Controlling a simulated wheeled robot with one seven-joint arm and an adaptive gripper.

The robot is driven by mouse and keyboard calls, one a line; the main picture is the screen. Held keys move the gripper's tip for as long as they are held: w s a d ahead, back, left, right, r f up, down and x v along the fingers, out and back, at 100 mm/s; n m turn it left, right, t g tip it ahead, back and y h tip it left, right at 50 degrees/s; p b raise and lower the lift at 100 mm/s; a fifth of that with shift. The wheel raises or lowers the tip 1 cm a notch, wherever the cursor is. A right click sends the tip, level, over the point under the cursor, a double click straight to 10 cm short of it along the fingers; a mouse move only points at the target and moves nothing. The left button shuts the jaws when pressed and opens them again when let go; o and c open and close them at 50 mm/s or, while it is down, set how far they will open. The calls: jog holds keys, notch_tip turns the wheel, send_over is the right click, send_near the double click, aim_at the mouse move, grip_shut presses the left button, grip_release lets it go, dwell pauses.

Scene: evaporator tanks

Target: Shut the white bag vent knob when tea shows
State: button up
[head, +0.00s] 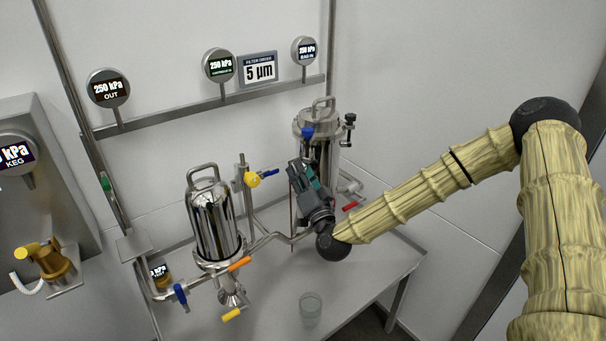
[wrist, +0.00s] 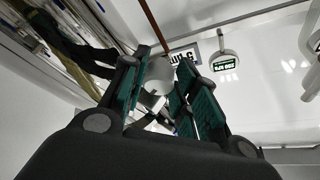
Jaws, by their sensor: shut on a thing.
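My gripper (head: 303,174) is at the left side of the rear steel bag housing (head: 321,128). In the wrist view my gripper (wrist: 162,88) has its two green-padded fingers on either side of a rounded white knob (wrist: 158,76), and it is shut on it. The knob is hidden by the gripper in the head view. A thin brown line (head: 291,213), which looks like a stream of tea, hangs straight below the gripper; it also shows in the wrist view (wrist: 154,26), running from beside the knob.
A front steel housing (head: 214,220) with blue (head: 180,294), orange (head: 239,264) and yellow (head: 231,315) handles stands left. A yellow-and-blue valve (head: 252,179) is near my gripper. A red handle (head: 350,206) lies right. A clear glass (head: 310,308) stands on the steel table. Gauges (head: 220,65) read 250 kPa.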

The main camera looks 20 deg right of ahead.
jog(key=shift+d+f+n+y+b, duration=0.1)
jog(key=shift+n+y+b, duration=0.55)
jog(key=shift+n, duration=0.8)
jog(key=shift+d+f+n+y+b, duration=0.15)
jog(key=shift+n+y+b, duration=0.15)
jog(key=shift+n+y, duration=0.8)
jog(key=shift+d+f+n+y+b, duration=0.1)
jog(key=shift+n+y+b, duration=0.4)
jog(key=shift+n, duration=1.25)
jog(key=o, duration=0.8)
jog(key=shift+c, duration=0.2)
jog(key=v, duration=1.2)
jog(key=shift+f, duration=0.1)
